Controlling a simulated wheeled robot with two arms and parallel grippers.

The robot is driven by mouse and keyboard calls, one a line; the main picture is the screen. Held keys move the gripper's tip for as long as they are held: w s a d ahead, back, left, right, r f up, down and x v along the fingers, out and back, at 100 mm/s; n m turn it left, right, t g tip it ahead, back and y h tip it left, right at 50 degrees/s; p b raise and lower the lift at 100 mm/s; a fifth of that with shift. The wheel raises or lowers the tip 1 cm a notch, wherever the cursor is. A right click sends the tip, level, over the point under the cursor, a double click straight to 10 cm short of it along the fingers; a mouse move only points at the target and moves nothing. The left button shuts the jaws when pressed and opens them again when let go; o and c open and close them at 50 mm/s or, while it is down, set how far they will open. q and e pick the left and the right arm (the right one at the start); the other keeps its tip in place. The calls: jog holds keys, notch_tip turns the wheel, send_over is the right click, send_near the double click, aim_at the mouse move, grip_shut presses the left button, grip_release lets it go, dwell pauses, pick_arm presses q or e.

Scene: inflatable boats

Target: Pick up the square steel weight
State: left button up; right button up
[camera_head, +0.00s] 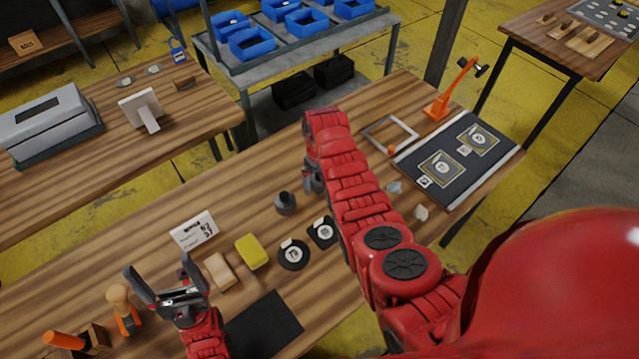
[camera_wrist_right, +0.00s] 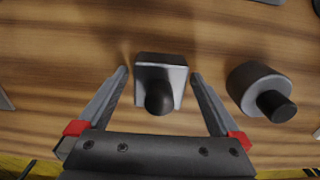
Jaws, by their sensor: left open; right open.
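The square steel weight (camera_wrist_right: 161,75), a grey block with a dark round knob, stands on the wood table between the two fingers of my right gripper (camera_wrist_right: 160,80) in the right wrist view. The fingers are open, with a gap on each side of the block. In the head view my right gripper (camera_head: 313,178) is low over the table, mostly covered by my red arm, and I cannot make out the square weight there. A round steel weight (camera_wrist_right: 262,92) stands to the right in the wrist view; it also shows in the head view (camera_head: 285,203). My left gripper (camera_head: 158,270) is open and empty.
A yellow block (camera_head: 251,251), a tan block (camera_head: 219,271), a white card (camera_head: 193,231), a round black patch (camera_head: 293,255) and a square one (camera_head: 321,232) lie on the table. A dark mat (camera_head: 456,158) and an orange clamp (camera_head: 452,90) are at the right.

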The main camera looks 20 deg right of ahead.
jog(key=shift+r, duration=0.1)
grip_shut()
dwell(0.3)
jog(key=shift+w+r, duration=0.2)
dwell(0.3)
